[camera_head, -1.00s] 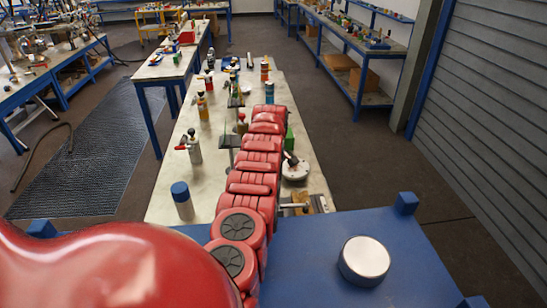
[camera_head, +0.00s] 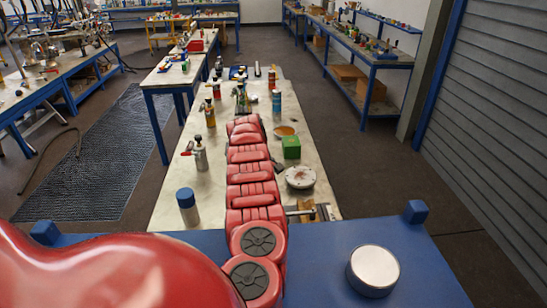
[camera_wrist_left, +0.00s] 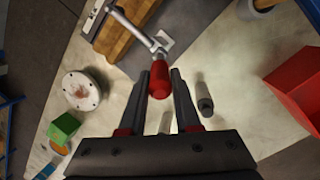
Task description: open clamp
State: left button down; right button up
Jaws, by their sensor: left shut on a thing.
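The clamp's red handle (camera_wrist_left: 160,80) stands between the two dark fingers of my left gripper (camera_wrist_left: 161,84) in the left wrist view. My left gripper is shut on this handle. A metal rod (camera_wrist_left: 135,27) and bracket lead from the handle to a wooden block (camera_wrist_left: 125,30). In the head view the clamp's metal part (camera_head: 299,212) shows just right of my red arm, near the table's front. The gripper itself cannot be made out there, behind the arm. My right gripper is in neither view.
A white round flange (camera_head: 300,177) and a green block (camera_head: 291,147) lie beyond the clamp. A blue-capped bottle (camera_head: 187,207) and several other bottles stand on the table (camera_head: 170,200), left of my arm. A dark cylinder (camera_wrist_left: 204,98) is close right of the gripper.

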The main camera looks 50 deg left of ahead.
pick_arm(q)
jog(key=shift+f, duration=0.1)
jog(key=c, duration=0.6)
grip_release()
jog(key=p+v, duration=0.5)
jog(key=v, duration=1.2)
jog(key=shift+r, duration=0.25)
jog(key=shift+s, duration=0.1)
